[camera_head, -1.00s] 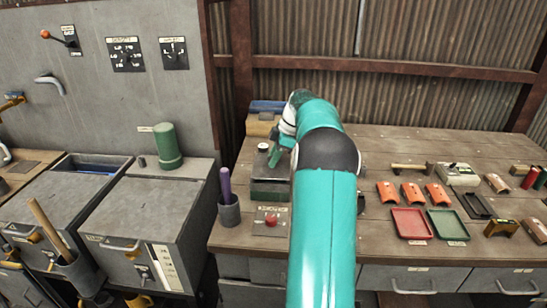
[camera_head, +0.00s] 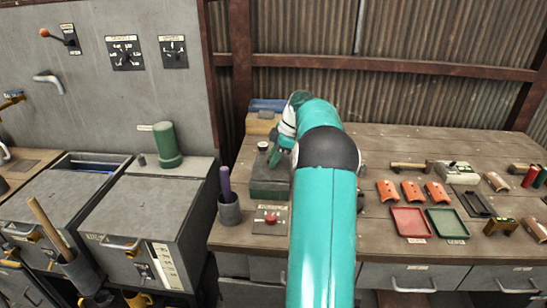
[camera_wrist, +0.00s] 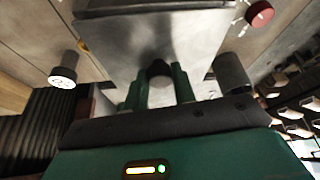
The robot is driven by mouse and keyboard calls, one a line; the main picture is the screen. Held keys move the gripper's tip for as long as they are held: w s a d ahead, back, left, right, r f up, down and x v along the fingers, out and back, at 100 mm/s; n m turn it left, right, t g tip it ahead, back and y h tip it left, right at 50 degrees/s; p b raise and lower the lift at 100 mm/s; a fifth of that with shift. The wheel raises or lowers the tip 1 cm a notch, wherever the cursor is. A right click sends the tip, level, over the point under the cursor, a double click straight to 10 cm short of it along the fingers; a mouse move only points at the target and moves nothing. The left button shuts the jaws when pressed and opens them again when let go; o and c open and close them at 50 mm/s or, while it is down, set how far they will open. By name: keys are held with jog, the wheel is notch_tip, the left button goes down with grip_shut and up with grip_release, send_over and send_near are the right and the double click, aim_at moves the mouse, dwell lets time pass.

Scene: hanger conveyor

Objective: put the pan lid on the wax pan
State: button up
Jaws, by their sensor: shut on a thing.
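My gripper (camera_head: 276,156) is at the left end of the wooden bench, above the dark green-grey wax pan (camera_head: 270,188). In the wrist view, the green fingers (camera_wrist: 158,88) are shut around the dark knob of the pan lid (camera_wrist: 185,45), a flat grey plate. In the head view the lid appears level, at the top of the pan, forming nearly one block with it. I cannot tell whether the lid rests fully on the rim. My arm hides the pan's right side.
A heater panel with a red knob (camera_head: 271,220) is in front of the pan. A grey cup (camera_head: 229,212) with a purple stick stands at left. A small white-topped jar (camera_wrist: 62,78) is near the pan. Red (camera_head: 410,222) and green (camera_head: 447,222) trays lie right.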

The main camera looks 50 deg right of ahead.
jog(key=shift+f, duration=0.3)
dwell(0.5)
jog(key=o, duration=0.7)
jog(key=o, duration=0.5)
jog(key=shift+o, duration=0.2)
jog(key=v, duration=1.3)
jog(key=shift+d+r, duration=0.15)
jog(key=shift+r, duration=0.15)
jog(key=shift+s, duration=0.2)
